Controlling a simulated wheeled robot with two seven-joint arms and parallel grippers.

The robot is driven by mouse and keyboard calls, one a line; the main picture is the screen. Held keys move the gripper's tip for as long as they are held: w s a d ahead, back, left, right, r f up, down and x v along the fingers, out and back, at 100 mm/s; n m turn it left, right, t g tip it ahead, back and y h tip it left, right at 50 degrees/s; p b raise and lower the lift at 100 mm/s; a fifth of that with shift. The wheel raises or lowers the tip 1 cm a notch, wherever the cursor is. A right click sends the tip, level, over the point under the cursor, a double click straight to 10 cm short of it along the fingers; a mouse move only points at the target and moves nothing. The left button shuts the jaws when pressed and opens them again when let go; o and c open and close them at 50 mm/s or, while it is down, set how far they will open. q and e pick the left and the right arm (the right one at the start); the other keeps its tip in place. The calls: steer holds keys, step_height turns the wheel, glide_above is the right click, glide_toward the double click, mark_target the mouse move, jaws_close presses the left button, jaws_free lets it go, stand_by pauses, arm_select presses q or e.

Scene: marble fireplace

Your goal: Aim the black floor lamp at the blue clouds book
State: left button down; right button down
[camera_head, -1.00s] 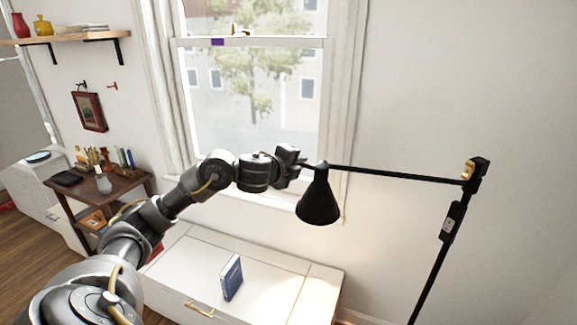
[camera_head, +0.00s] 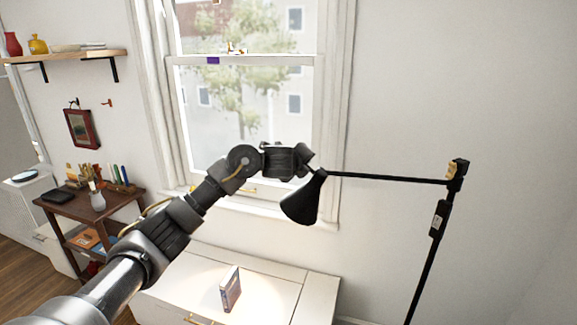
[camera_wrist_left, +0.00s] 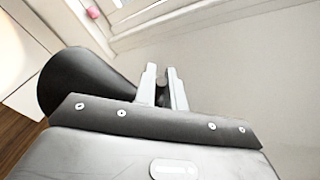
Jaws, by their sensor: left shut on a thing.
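The black floor lamp has a cone shade (camera_head: 302,200) at the left end of its horizontal arm, tilted with its mouth down and to the left. The blue book (camera_head: 230,288) stands upright on the white bench, inside a bright pool of light. My left gripper (camera_head: 310,166) is at the top of the shade, mostly hidden by the wrist in the head view. In the left wrist view, the gripper (camera_wrist_left: 163,88) is shut on a dark part of the lamp head, and the dark shade (camera_wrist_left: 80,82) fills the left. My right gripper is not in view.
The white bench (camera_head: 185,272) stands below the window. The lamp's pole (camera_head: 428,262) slants down at the right near the bare wall. A brown side table (camera_head: 92,208) with small items stands left, and a wall shelf (camera_head: 75,54) is above it.

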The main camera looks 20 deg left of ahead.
arm_select(q)
steer(key=shift+d+r, duration=0.1)
steer(key=shift+r, duration=0.25)
steer(key=c, duration=1.5)
jaws_free()
steer(key=shift+d+f, duration=0.1)
steer(key=shift+f, duration=0.05)
steer(key=p+v, duration=0.3)
steer(key=v, duration=0.7)
steer(key=shift+s+r, duration=0.25)
steer(key=shift+s, duration=0.1)
steer(key=shift+w+d, duration=0.1)
steer(key=shift+f, duration=0.1)
